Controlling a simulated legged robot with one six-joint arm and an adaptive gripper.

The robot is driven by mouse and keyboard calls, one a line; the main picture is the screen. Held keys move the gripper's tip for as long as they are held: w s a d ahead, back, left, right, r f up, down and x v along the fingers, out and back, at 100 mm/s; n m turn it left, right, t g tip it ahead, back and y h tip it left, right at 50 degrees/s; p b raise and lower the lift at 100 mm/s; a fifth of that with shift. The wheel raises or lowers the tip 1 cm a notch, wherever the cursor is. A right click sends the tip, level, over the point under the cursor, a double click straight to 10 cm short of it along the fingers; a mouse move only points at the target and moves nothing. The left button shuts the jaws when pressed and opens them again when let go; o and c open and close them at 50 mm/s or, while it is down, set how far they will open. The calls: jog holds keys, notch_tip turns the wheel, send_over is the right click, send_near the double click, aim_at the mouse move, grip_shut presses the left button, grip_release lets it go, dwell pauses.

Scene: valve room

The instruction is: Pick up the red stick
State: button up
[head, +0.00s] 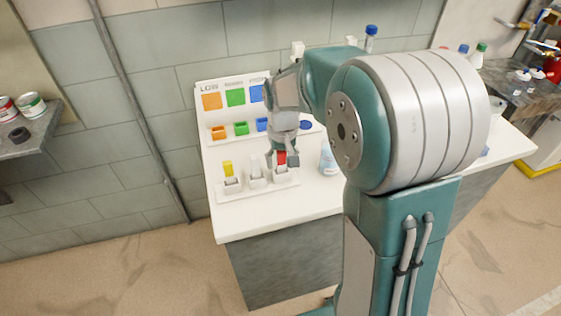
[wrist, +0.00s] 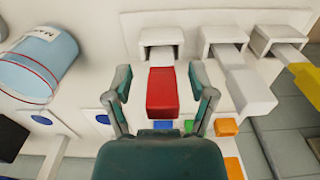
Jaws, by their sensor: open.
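The red stick (wrist: 162,92) stands in a white holder (wrist: 160,37), the first of a row of three. In the wrist view its red end lies between the two fingers of my gripper (wrist: 162,88). The fingers are open, with a visible gap on each side of the red end. In the head view the red stick (head: 281,158) shows at the tip of my gripper (head: 281,157), partly hidden by the fingers. A white stick (wrist: 250,92) and a yellow stick (wrist: 305,75) stand in the other holders.
Behind are small orange (head: 218,132), green (head: 241,128) and blue (head: 262,124) blocks and a colour board (head: 235,96). The white counter (head: 250,215) is clear in front.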

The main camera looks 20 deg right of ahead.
jog(key=shift+d, duration=0.2)
jog(key=c, duration=0.5)
jog(key=shift+a, duration=0.25)
jog(key=c, duration=0.3)
jog(key=shift+a, duration=0.3)
jog(key=shift+c, duration=0.2)
